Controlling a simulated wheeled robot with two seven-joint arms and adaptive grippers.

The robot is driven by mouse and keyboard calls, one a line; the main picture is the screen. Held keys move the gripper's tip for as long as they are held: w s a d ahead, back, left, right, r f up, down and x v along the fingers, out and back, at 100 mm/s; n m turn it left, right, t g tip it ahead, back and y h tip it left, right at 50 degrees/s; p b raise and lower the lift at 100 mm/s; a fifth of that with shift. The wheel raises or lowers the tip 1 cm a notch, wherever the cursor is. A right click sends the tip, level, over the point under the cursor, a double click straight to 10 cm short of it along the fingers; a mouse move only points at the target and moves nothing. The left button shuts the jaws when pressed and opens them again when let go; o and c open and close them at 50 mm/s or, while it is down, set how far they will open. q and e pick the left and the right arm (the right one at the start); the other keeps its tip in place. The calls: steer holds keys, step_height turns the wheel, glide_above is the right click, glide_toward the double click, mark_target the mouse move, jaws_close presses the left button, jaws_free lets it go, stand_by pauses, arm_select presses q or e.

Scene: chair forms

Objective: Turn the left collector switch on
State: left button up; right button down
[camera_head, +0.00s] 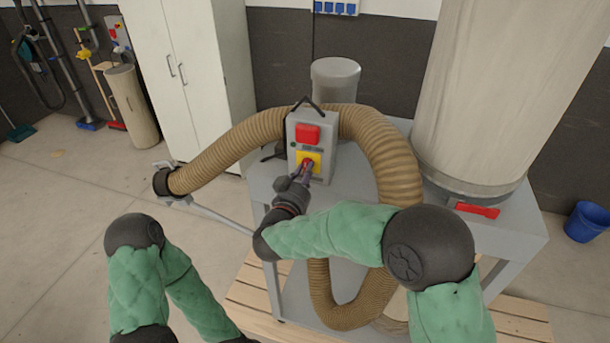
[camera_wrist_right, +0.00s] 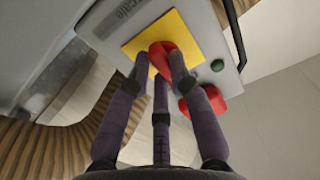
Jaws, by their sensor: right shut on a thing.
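The collector switch box (camera_head: 326,160) is a grey box standing on the grey collector table. Its front has a red block (camera_head: 307,134) above a yellow plate (camera_head: 317,157) with a red knob (camera_wrist_right: 158,48). My right gripper (camera_head: 305,168) is at the yellow plate, its dark fingers shut on the red knob. In the right wrist view, the fingers of my right gripper (camera_wrist_right: 160,75) reach around the knob and partly hide it. A small green button (camera_wrist_right: 217,65) sits on the same panel. My left gripper is out of view; only its green-sleeved arm shows at lower left.
A ribbed brown hose (camera_head: 385,150) loops behind the box and down its right side. A large pale collector bag (camera_head: 490,90) stands at right, with a red lever (camera_head: 477,210) below. A blue bucket (camera_head: 587,222) is at far right. Open floor lies to the left.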

steer(key=m+b, duration=0.5)
steer(key=b, duration=0.1)
steer(key=m+b, duration=1.2)
steer(key=b, duration=0.1)
steer(key=shift+w+a+f, duration=0.1)
steer(key=shift+a+f, duration=0.05)
steer(key=shift+a, duration=0.15)
steer(key=c, duration=1.1)
jaws_free()
steer(key=v, duration=1.2)
